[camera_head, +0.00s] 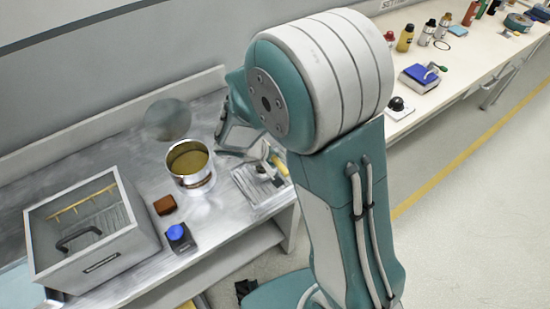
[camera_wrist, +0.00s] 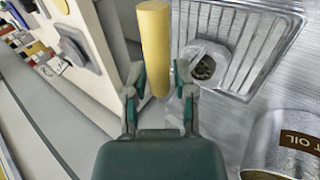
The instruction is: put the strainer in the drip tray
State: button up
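The drip tray (camera_head: 245,186) is a ribbed clear-grey metal tray at the bench's right end; the wrist view shows its ribbed floor (camera_wrist: 257,50). A yellow handle (camera_wrist: 154,40), apparently the strainer's, lies between the finger lines of my gripper (camera_wrist: 160,80). The fingers stand apart, with a narrow gap showing at the handle's right side. A pale rounded cup with a dark inside (camera_wrist: 205,66), likely the strainer's bowl, appears within the tray's outline. Whether it rests on the floor is unclear. In the head view, the yellow handle (camera_head: 279,166) shows beside my arm; my fingertips are hard to make out.
An open oil can (camera_head: 190,165) stands left of the tray, with a round grey patch or disc (camera_head: 168,120) behind it. A cluttered white counter (camera_head: 470,50) lies right.

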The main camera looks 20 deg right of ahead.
jog(key=shift+r, duration=0.15)
jog(key=v, duration=1.2)
jog(key=s+d+r+m+t+y, duration=0.1)
jog(key=s+d+r+y, duration=0.2)
jog(key=s, duration=0.4)
jog(key=s+d+r+m+t+y, duration=0.2)
jog(key=s+d+r+y, duration=0.1)
jog(key=s+d+r, duration=0.2)
notch_tip(320, 180, up, 3)
jog(key=shift+s+r+m+y, duration=0.25)
jog(key=shift+s+m+y, duration=0.05)
jog(key=shift+s, duration=0.9)
jog(key=shift+d, duration=0.1)
jog(key=shift+c, duration=0.4)
